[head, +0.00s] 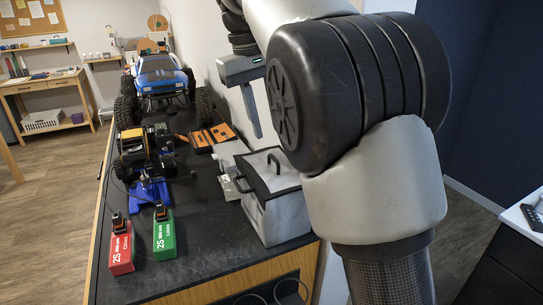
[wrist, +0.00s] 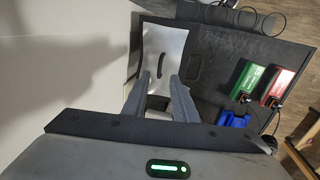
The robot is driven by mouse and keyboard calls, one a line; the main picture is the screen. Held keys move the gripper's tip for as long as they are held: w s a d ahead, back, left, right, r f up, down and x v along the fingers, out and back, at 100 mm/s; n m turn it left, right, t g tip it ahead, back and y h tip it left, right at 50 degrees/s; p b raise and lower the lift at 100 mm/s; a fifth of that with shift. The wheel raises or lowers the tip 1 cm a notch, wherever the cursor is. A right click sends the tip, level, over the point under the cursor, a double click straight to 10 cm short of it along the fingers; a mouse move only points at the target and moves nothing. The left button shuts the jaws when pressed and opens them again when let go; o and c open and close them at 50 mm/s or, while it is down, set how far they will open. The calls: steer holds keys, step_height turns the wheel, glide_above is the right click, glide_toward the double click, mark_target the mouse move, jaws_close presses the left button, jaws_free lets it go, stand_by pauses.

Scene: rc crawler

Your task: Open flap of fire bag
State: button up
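The fire bag (head: 283,219) is a grey-white box with dark edging and a black handle on its top, at the table's front right corner. Its top looks closed in the head view. In the wrist view the bag's pale top (wrist: 176,48) and curved black handle lie just beyond my fingertips. My gripper (head: 257,135) points down above and behind the bag in the head view, apart from it. In the wrist view my gripper (wrist: 160,77) has its two fingers spread with nothing between them. The fingers hide part of the bag.
A red battery (head: 121,254) and a green battery (head: 164,240) stand left of the bag on the black table (head: 200,268). A chassis on a blue stand (head: 150,192), orange boxes (head: 212,137) and a blue crawler truck (head: 160,75) are farther back. The wall is close on the right.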

mark_target(274, 158)
steer(key=f, duration=0.4)
steer(key=d+f+b, duration=0.1)
steer(key=f, duration=0.1)
steer(key=shift+w+d+f, duration=0.1)
steer(key=shift+w+f, duration=0.15)
steer(key=shift+f, duration=0.05)
jaws_close()
stand_by(1.1)
